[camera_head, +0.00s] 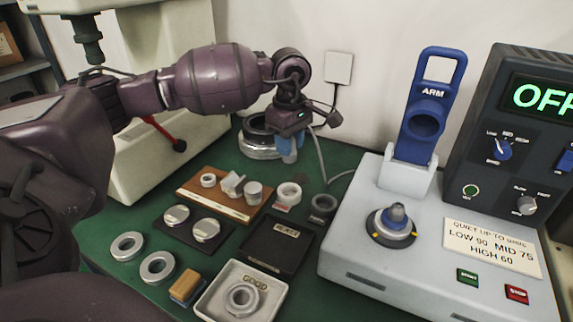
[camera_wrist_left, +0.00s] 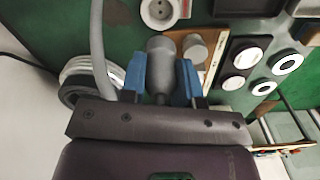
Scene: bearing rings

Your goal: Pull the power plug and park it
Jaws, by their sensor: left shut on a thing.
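My left gripper (camera_head: 290,155) is in the air over the back of the green bench, in front of the wall. In the left wrist view its blue fingers (camera_wrist_left: 162,80) are shut on a grey rounded body, which looks like the power plug (camera_wrist_left: 162,52). A grey cable (camera_head: 322,160) hangs near the gripper and runs down toward the tester; it also shows in the left wrist view (camera_wrist_left: 98,45). The plug's pins are hidden. A white round socket-like holder (camera_head: 288,193) stands on the bench; its face shows two holes in the wrist view (camera_wrist_left: 160,12). My right gripper is out of view.
A white wall plate (camera_head: 338,68) is behind the gripper. The grey tester (camera_head: 355,262) with blue arm (camera_head: 423,110) stands right; its display (camera_head: 545,95) begins "OFF". Stacked rings (camera_head: 258,138), a wooden tray (camera_head: 190,190), a black tray (camera_head: 268,258) and loose rings crowd the bench.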

